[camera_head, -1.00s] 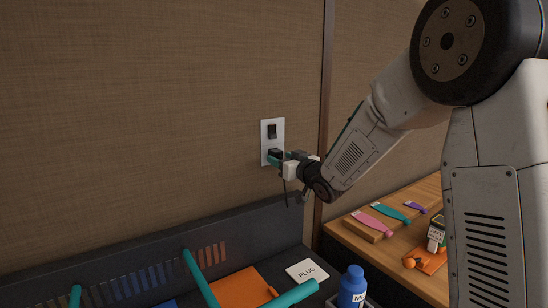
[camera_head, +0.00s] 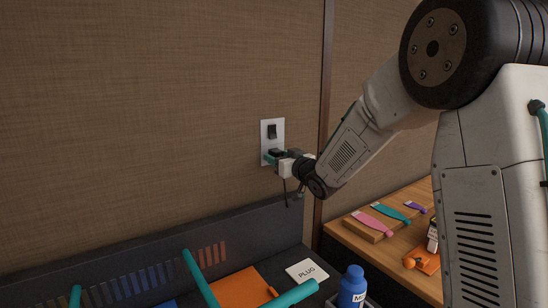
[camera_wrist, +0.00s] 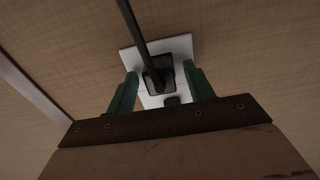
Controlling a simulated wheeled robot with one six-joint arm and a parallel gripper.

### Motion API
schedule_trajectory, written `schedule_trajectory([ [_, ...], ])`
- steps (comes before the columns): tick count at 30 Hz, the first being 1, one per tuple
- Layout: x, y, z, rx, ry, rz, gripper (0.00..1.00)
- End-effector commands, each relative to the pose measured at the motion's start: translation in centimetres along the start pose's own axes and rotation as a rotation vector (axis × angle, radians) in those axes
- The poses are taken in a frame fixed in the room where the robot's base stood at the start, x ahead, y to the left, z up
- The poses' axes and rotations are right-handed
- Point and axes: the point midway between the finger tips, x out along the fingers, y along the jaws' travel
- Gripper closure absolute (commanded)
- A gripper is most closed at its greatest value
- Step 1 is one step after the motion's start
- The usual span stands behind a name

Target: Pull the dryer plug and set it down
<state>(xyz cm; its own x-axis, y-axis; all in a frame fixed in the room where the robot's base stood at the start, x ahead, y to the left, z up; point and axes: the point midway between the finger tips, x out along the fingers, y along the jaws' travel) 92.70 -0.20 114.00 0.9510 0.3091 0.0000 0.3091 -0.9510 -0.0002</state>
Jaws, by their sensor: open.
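The black dryer plug (camera_head: 277,153) sits in the lower part of the white wall plate (camera_head: 265,131). In the wrist view the plug (camera_wrist: 159,78) shows with its dark cord running up and away, against the white plate (camera_wrist: 129,58). My gripper (camera_head: 271,158) is at the plate. Its green fingers (camera_wrist: 160,92) are open, one on each side of the plug, with gaps visible between them and the plug. A white card marked PLUG (camera_head: 307,271) lies on the dark counter below.
A dark counter (camera_head: 270,250) with a raised back holds an orange mat (camera_head: 240,288), teal bars (camera_head: 199,275) and a blue bottle (camera_head: 352,286). A wooden table (camera_head: 385,250) at right holds several coloured tools. A vertical wall strip (camera_head: 326,90) stands right of the plate.

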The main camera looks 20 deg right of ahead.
Motion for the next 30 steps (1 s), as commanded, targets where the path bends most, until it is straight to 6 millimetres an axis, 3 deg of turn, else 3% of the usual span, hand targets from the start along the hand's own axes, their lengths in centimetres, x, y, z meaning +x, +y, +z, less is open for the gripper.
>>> schedule_trajectory([
  [12, 0.0, 0.0, 0.0, 0.0, 0.0, 0.0, 0.47],
  [14, 0.0, 0.0, 0.0, 0.0, 0.0, 0.0, 0.61],
  [18, 0.0, 0.0, 0.0, 0.0, 0.0, 0.0, 1.0],
  [30, -1.0, 0.1, 0.0, 0.0, 0.0, 0.0, 1.0],
])
